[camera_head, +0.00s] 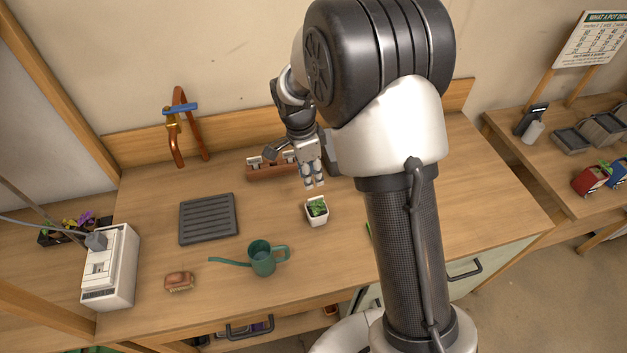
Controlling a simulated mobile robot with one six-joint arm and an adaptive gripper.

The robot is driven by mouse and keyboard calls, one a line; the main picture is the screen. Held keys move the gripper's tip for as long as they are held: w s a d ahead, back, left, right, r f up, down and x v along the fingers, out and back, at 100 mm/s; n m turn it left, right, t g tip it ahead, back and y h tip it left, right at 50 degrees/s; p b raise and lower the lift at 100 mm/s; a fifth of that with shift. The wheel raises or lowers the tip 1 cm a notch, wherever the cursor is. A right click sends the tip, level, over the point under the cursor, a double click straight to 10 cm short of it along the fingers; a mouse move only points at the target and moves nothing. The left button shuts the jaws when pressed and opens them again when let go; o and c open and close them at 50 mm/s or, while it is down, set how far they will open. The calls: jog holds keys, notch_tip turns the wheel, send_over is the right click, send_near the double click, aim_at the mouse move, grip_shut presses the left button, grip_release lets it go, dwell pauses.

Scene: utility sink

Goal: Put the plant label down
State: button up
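My gripper (315,185) points down above the bench, just behind a small white pot (317,217) with a green plant in it. Its fingers are small in this view, and I cannot tell whether they are open or shut. I cannot make out a plant label between them. A wooden rack (267,173) with small white pieces in it, possibly labels, stands behind and left of my gripper. My gripper and arm hide part of the rack's right side.
A dark ribbed tray (208,219), a green watering can (262,259), a brown block-like item (179,282) and a white box-shaped device (111,268) stand on the bench (170,250). Bare wood lies between tray and pot.

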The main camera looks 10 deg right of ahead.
jog(key=s+d+r+n+t, duration=0.1)
jog(key=s+r+n, duration=0.3)
jog(key=s+r, duration=0.3)
jog(key=s+r+n+t, duration=0.1)
jog(key=s+r+n, duration=0.25)
jog(key=r, duration=0.55)
jog(key=s+r+n+t+y, duration=0.1)
jog(key=s+r+n, duration=0.3)
jog(key=s+n, duration=0.5)
jog(key=s+t, duration=0.1)
jog(key=s, duration=0.7)
jog(key=shift+s+d+t, duration=0.15)
jog(key=shift+d+t, duration=0.1)
jog(key=shift+t, duration=0.05)
jog(key=shift+n, duration=0.25)
